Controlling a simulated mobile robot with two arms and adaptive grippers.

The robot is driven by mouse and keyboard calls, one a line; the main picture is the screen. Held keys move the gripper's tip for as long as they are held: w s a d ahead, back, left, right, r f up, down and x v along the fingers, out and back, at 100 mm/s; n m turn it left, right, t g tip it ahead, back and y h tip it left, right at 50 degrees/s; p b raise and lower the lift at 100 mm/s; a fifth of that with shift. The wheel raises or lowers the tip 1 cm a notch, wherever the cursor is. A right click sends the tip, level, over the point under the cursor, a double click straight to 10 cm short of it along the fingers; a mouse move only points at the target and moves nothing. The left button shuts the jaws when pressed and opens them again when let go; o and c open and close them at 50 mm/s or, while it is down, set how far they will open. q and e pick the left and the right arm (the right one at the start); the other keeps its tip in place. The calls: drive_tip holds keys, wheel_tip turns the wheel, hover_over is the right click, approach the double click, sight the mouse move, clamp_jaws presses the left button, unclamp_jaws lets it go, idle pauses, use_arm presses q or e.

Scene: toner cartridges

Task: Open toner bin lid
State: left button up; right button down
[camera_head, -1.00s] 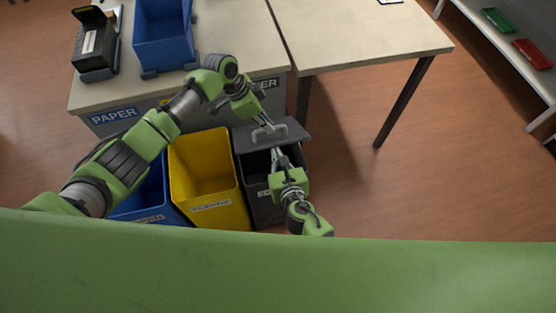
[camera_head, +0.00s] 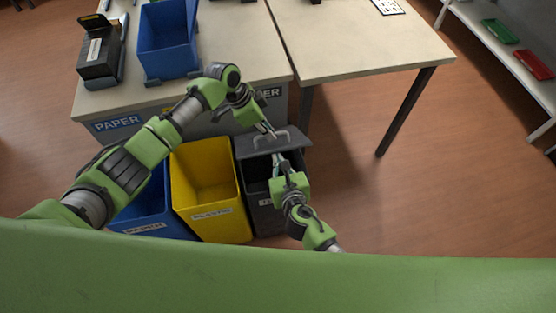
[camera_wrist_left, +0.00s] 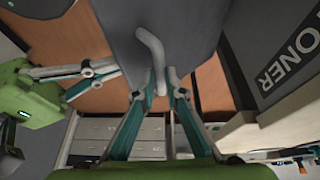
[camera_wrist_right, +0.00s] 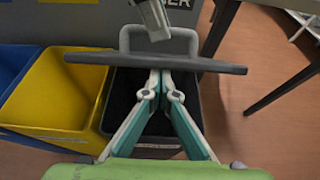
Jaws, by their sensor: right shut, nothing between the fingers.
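The toner bin (camera_head: 264,212) is the dark bin at the right of the row. Its grey lid (camera_head: 247,147) is partly raised, with dark bin interior showing in front of it; the right wrist view shows the lid (camera_wrist_right: 95,58) nearly edge-on. My left gripper (camera_head: 273,133) is at the lid's handle (camera_head: 291,131). In the left wrist view its fingertips (camera_wrist_left: 164,82) are close together at the handle (camera_wrist_left: 150,48); whether they grip it is unclear. My right gripper (camera_head: 277,157) is shut and empty, its fingertips (camera_wrist_right: 161,74) at the lid's near edge, over the bin opening.
A yellow bin (camera_head: 208,225) and a blue bin (camera_head: 150,222) stand left of the toner bin. Behind is a table (camera_head: 350,50) with a dark leg (camera_head: 405,112). A blue crate (camera_head: 168,50) stands on the left desk. The floor right of the bin is clear.

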use_arm(q)
drive_tip(key=shift+o, duration=1.3)
drive_tip(key=shift+s+a+f, duration=0.1)
drive_tip(key=shift+a+f, duration=0.1)
drive_tip(key=shift+f, duration=0.35)
drive_tip(key=shift+w+d, duration=0.1)
drive_tip(key=shift+w, duration=0.1)
use_arm(e)
drive_tip(key=shift+w+a, duration=0.1)
drive_tip(key=shift+w, duration=0.4)
use_arm(q)
drive_tip(key=shift+r, duration=0.15)
use_arm(e)
drive_tip(key=shift+s, duration=0.1)
